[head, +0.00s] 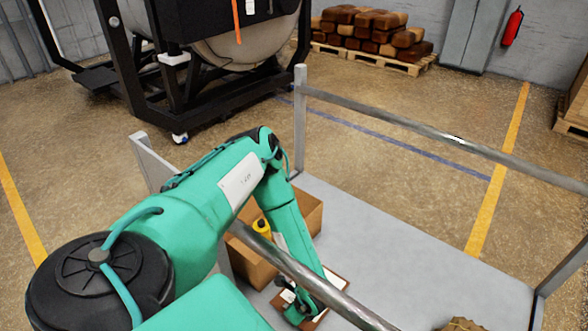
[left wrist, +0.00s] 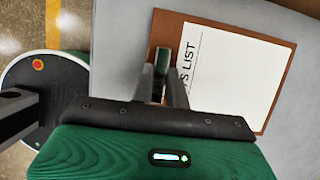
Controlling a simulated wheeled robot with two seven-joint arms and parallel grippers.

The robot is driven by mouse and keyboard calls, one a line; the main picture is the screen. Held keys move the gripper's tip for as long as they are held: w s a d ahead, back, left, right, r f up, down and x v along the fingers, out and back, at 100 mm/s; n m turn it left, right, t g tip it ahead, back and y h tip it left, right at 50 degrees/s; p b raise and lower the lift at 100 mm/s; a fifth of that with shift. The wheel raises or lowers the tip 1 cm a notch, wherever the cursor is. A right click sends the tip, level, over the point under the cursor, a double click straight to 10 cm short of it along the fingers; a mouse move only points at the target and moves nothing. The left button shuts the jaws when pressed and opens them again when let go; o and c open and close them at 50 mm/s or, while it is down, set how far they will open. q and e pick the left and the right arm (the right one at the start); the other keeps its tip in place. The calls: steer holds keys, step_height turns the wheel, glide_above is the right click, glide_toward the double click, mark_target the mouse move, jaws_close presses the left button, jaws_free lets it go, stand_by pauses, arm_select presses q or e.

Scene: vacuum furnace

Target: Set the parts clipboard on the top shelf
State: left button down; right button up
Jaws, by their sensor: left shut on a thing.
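The parts clipboard is a brown board with a white sheet that reads "S LIST". It shows in the left wrist view (left wrist: 283,40) and partly, behind my arm and a rail, in the head view (head: 336,279). My left gripper (left wrist: 170,82) is shut on the clipboard's near edge, by the clip. In the head view my left gripper (head: 299,309) is low over the grey shelf (head: 400,250). The clipboard lies roughly flat over this shelf; I cannot tell whether it touches it. My right gripper is in neither view.
An open cardboard box (head: 254,262) with a yellow item (head: 262,227) stands on the shelf, left of the clipboard. A metal rail (head: 310,281) crosses in front and another (head: 440,136) runs behind. A brown object (head: 461,325) shows at the bottom edge. The shelf's right part is clear.

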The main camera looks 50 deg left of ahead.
arm_select(q)
steer(key=shift+f, duration=0.65)
steer(key=c, duration=1.4)
jaws_free()
steer(key=shift+f, duration=0.1)
steer(key=shift+o, duration=0.2)
steer(key=v, duration=1.2)
steer(key=shift+b, duration=0.4)
